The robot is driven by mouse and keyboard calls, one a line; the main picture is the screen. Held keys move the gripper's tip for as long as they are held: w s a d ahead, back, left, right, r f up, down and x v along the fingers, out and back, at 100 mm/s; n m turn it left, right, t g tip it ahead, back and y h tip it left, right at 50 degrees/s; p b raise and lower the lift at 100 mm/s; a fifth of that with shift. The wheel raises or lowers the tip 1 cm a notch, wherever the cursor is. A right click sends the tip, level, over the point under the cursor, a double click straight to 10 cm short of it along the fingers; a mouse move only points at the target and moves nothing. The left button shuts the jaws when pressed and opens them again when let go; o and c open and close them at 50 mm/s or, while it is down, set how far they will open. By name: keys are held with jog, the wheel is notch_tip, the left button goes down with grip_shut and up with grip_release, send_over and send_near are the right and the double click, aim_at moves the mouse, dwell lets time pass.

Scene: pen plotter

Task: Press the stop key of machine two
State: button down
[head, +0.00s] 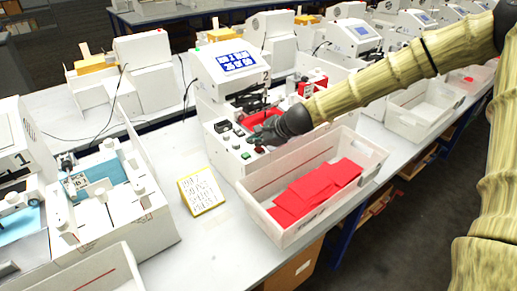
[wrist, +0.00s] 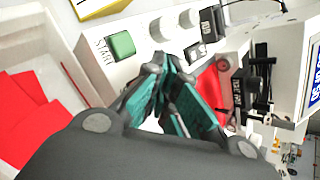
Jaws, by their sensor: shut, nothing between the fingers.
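Machine two (head: 232,75), a white plotter with a blue screen and a "2" on its front, stands in the middle of the head view. Its key panel (head: 222,140) lies at its front left. The green key (head: 246,155) sits at the panel's front; in the wrist view the green key (wrist: 120,45) is labelled START. A dark reddish key (head: 259,149) shows just below my gripper in the head view; its label is unreadable. My gripper (head: 256,138) is shut and empty, over the panel. In the wrist view my gripper (wrist: 168,72) covers the panel beside START.
A white bin (head: 345,190) with red sheets stands in front of machine two. A yellow-edged note (head: 201,191) lies left of it on the table. Another machine (head: 100,190) with blue sheets is at left. Dark keys (wrist: 200,52) and white knobs (wrist: 160,28) sit near my fingers.

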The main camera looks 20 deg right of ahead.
aim_at(257, 149)
jog(key=shift+f+b, duration=0.3)
jog(key=shift+f, duration=0.15)
dwell(0.5)
jog(key=shift+r, duration=0.2)
jog(key=shift+r+p, duration=0.7)
jog(key=shift+p, duration=0.05)
jog(key=shift+r, duration=0.1)
jog(key=shift+r+p, duration=2.05)
jog(key=shift+r, duration=0.35)
